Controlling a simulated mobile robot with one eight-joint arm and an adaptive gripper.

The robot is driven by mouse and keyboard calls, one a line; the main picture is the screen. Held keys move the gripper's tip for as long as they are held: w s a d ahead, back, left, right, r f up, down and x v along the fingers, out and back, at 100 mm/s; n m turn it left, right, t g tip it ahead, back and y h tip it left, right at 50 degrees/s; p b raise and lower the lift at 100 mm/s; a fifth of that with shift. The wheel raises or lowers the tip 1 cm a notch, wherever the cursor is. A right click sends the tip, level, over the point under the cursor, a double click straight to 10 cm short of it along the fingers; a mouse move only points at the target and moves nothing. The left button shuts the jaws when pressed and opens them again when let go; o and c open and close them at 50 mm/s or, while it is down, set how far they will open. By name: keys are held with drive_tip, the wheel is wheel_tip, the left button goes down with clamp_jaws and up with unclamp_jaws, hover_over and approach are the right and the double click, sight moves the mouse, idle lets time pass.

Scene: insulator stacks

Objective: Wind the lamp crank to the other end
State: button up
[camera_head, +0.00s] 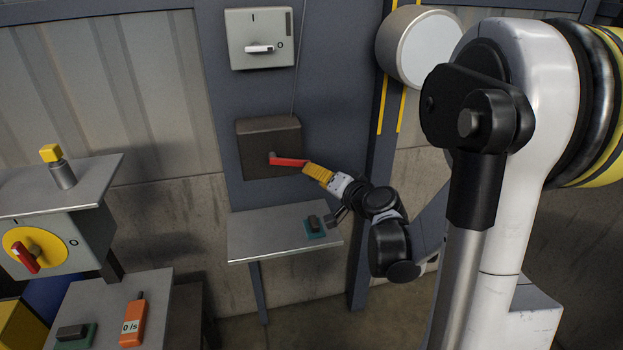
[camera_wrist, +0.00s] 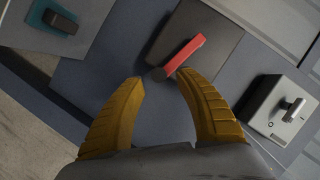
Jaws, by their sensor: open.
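The crank (camera_head: 288,161) has a red arm and sticks out to the right from a dark brown box (camera_head: 250,148) on the blue-grey panel. In the head view my gripper (camera_head: 306,168) is at the crank's right end. A round lamp-like drum (camera_head: 419,48) hangs at upper right.
A grey switch box (camera_head: 259,40) is above the brown box. A shelf (camera_head: 270,238) with a dark block on a teal base (camera_head: 315,226) lies below my gripper. At left are a yellow dial with a red handle (camera_head: 28,257) and an orange device (camera_head: 132,322).

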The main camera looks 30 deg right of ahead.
drive_tip(key=shift+b+x, duration=0.35)
drive_tip(key=shift+x, duration=1.4)
drive_tip(key=shift+c, duration=0.2)
clamp_jaws()
